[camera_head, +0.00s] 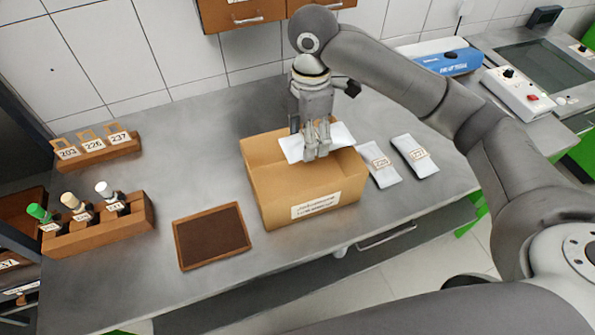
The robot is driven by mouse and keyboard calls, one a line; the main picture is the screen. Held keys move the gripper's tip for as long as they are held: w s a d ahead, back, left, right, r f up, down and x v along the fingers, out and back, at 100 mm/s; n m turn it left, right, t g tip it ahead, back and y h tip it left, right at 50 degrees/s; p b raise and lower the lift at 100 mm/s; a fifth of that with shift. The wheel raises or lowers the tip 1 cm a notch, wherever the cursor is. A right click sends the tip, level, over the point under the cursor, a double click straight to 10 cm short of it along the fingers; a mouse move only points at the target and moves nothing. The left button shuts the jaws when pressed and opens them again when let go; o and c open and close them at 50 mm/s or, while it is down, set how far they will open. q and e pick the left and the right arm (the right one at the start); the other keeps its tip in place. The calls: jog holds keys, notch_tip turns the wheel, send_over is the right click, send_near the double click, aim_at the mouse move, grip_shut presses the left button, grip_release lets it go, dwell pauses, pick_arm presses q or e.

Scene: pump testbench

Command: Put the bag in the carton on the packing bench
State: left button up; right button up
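An open brown cardboard carton (308,192) with a printed label on its front stands on the grey packing bench. My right gripper (317,150) reaches in from the right and points down over the carton's opening. Its fingers look closed on a white bag (342,135), which sits at the level of the carton's rim, partly hidden behind the fingers. I cannot tell whether the bag touches the carton. Two more white labelled bags, one nearer (382,172) and one farther right (415,157), lie flat on the bench right of the carton. My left gripper is out of view.
A brown tray (182,250) lies left of the carton. A wooden rack with several capped vials (110,230) and a rack of numbered tags (97,152) stand farther left. A blue box (452,62) is at the back right. Bare bench lies behind the tray.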

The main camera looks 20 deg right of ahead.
jog(key=f+p, duration=0.1)
jog(key=f, duration=0.4)
jog(key=f+p, duration=0.1)
jog(key=f, duration=0.5)
jog(key=s+f+p, duration=0.1)
jog(key=f, duration=0.4)
jog(key=shift+f, duration=0.65)
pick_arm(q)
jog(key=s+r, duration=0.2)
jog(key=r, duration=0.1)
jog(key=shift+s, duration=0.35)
pick_arm(e)
jog(key=o, duration=1)
jog(key=shift+c, duration=0.2)
pick_arm(q)
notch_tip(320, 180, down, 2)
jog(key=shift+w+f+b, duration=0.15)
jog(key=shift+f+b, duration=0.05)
jog(key=shift+b, duration=1.05)
pick_arm(e)
notch_tip(320, 180, up, 12)
